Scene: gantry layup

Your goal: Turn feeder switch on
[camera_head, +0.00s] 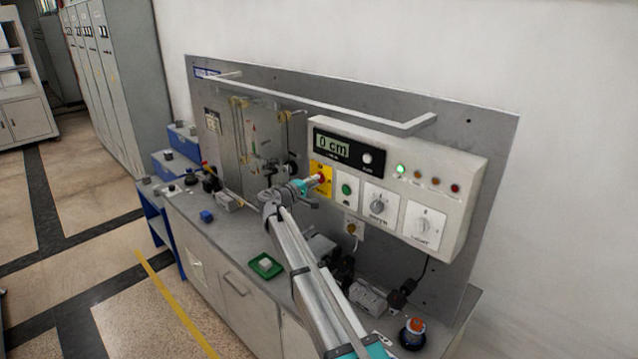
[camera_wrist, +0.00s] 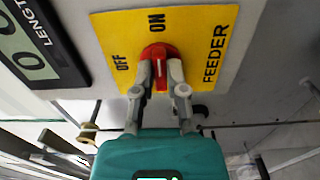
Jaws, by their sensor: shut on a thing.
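The feeder switch is a red knob (camera_wrist: 160,62) on a yellow plate (camera_wrist: 205,40) lettered FEEDER, OFF and ON. In the wrist view ON is above the knob and OFF is to its upper left. A pale line on the knob runs roughly up and down the picture, about in line with ON. My gripper (camera_wrist: 160,92) is shut on the knob, one finger on each side, partly hiding it. In the head view my gripper (camera_head: 312,184) reaches the yellow plate (camera_head: 317,168) at the left end of the control box.
A green lamp (camera_head: 400,169) is lit. A metal rail (camera_head: 330,108) juts out above. A green tray (camera_head: 266,266) lies on the bench.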

